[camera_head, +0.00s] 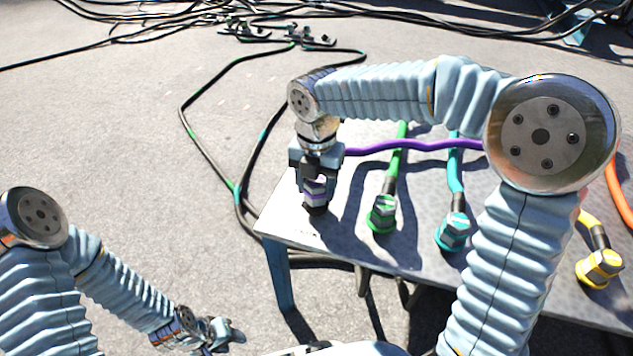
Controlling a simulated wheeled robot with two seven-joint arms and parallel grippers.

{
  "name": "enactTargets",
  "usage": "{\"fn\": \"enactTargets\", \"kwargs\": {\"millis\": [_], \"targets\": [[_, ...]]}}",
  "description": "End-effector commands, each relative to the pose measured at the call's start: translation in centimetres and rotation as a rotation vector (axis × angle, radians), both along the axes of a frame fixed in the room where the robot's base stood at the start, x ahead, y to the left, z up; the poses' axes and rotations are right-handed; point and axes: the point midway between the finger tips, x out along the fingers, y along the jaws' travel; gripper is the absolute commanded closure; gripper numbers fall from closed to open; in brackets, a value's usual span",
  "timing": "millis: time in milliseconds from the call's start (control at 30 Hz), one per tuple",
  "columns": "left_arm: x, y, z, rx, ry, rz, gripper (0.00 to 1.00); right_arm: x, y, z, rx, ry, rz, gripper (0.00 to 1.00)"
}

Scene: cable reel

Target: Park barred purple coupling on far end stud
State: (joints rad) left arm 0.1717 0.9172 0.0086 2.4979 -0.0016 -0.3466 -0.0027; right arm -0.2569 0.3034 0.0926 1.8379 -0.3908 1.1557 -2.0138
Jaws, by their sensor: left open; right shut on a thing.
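The purple coupling (316,189) has a pale bar and stands upright at the left end of the grey table, low at its top. A dark piece (316,207) shows just beneath it; I cannot tell whether the coupling is seated on a stud or held just above one. My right gripper (317,174) points down and is shut on the coupling from above. The purple cable (412,146) runs right from the gripper and passes behind my right elbow. My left gripper (228,334) is open and empty, low at the bottom left, away from the table.
A green coupling (382,214), a teal coupling (453,231) and a yellow coupling (599,266) stand along the table (305,229) to the right. An orange cable (618,185) shows at the right edge. Black cables lie on the ground behind. My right arm hides part of the table.

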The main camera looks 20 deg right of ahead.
Motion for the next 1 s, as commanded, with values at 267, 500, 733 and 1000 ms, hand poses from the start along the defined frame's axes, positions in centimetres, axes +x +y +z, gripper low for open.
{"fn": "enactTargets", "kwargs": {"millis": [267,500,733,1000], "targets": [[0.0,0.0,0.4,0.0,0.0,0.0,0.57,0.0,0.0,0.0,0.0,0.0,0.0,0.83],[0.0,0.0,0.1,0.0,0.0,0.0,0.57,0.0,0.0,-0.5,0.0,0.0,0.0,0.83],[0.0,0.0,-0.1,0.0,0.0,0.0,0.57,0.0,0.0,-0.9,-0.001,-0.001,0.0,0.83],[0.0,0.0,-0.1,0.0,0.0,0.0,0.57,0.0,0.0,-0.9,-0.001,-0.001,0.0,0.17]]}}
